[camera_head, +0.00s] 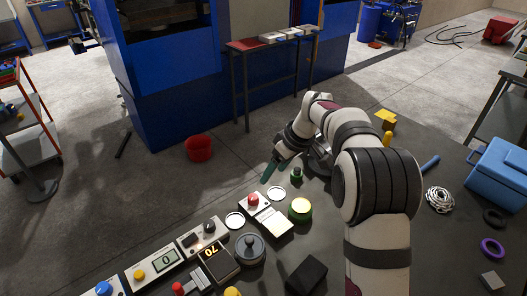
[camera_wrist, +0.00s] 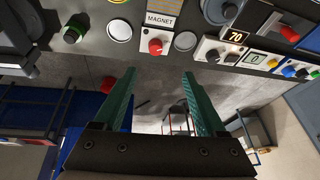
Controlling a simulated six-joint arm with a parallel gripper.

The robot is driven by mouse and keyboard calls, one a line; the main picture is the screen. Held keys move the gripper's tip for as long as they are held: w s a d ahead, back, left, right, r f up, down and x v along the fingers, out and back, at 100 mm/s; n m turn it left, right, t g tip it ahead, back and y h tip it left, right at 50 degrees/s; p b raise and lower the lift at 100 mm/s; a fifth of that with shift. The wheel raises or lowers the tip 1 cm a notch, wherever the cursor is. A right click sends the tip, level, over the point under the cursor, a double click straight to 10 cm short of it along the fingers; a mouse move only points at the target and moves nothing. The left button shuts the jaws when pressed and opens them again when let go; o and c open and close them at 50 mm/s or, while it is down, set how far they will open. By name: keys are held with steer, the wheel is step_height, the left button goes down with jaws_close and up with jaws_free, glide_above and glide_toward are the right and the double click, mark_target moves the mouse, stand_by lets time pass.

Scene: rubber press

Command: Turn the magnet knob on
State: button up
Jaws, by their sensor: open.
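The magnet knob is a red knob (camera_wrist: 155,47) on a small white box, just below the label plate (camera_wrist: 159,20) that reads MAGNET in the wrist view. It also shows in the head view as a red knob (camera_head: 253,199) near the table's far edge. I cannot tell its setting. My gripper (camera_wrist: 158,75) is open and empty, with its two green fingers spread and pointing toward the panel. The knob lies between the finger lines but beyond the tips, apart from them. In the head view my gripper (camera_head: 268,174) is just beyond the knob, and one green finger shows.
White round discs (camera_head: 235,220) sit beside the knob. A blue box (camera_head: 499,171) stands at the right. A red bucket (camera_head: 199,148) is on the floor.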

mark_target(254, 197)
steer(key=shift+n, duration=0.5)
steer(key=x, duration=0.5)
steer(key=w+x, duration=0.1)
steer(key=x, duration=1.1)
steer(key=shift+w+a, duration=0.2)
steer(key=shift+w, duration=0.15)
jaws_close()
